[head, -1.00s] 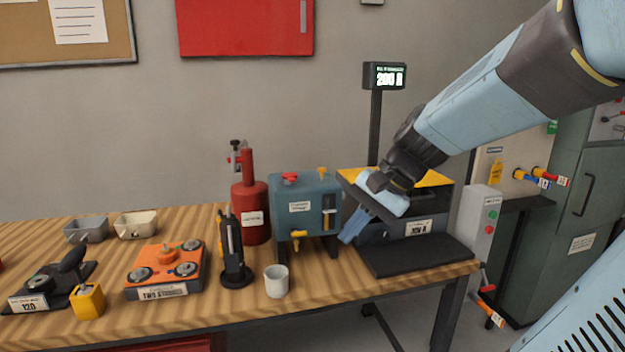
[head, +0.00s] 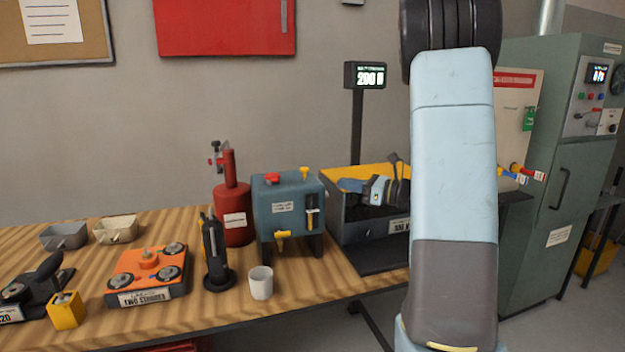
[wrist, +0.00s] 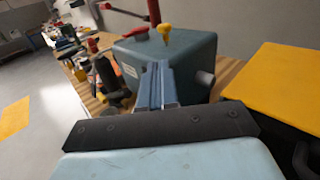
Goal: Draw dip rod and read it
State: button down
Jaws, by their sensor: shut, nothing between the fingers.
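A teal tank (head: 285,207) stands on the wooden bench. It has a red cap (head: 272,179), a sight gauge on its right front and a yellow tap low in front. A small yellow handle (head: 304,173), which looks like the dip rod's, sticks up from the tank's top; in the wrist view this yellow handle (wrist: 165,31) stands beyond my fingertips. Any rod below it is hidden in the tank. My gripper (head: 343,185) is shut and empty, pointing left, just right of the tank. The wrist view shows its fingers (wrist: 155,80) together, apart from the handle.
A black case with a yellow top (head: 385,170) stands right of the tank, under my gripper. A red cylinder (head: 232,212), a black stand (head: 214,255) and a white cup (head: 261,283) are left and in front. A display post (head: 358,125) rises behind.

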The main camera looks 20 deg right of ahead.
aim_at(318, 183)
jog(key=shift+w+d+f, duration=0.1)
jog(key=shift+w+d, duration=0.15)
jog(key=shift+d, duration=0.15)
jog(key=shift+a, duration=0.1)
jog(key=x, duration=0.9)
jog(key=shift+w+a, duration=0.2)
jog(key=shift+w, duration=0.15)
notch_tip(318, 183, up, 5)
jog(key=shift+r, duration=0.15)
dwell(1.3)
jog(key=v, duration=1)
jog(key=shift+f, duration=0.35)
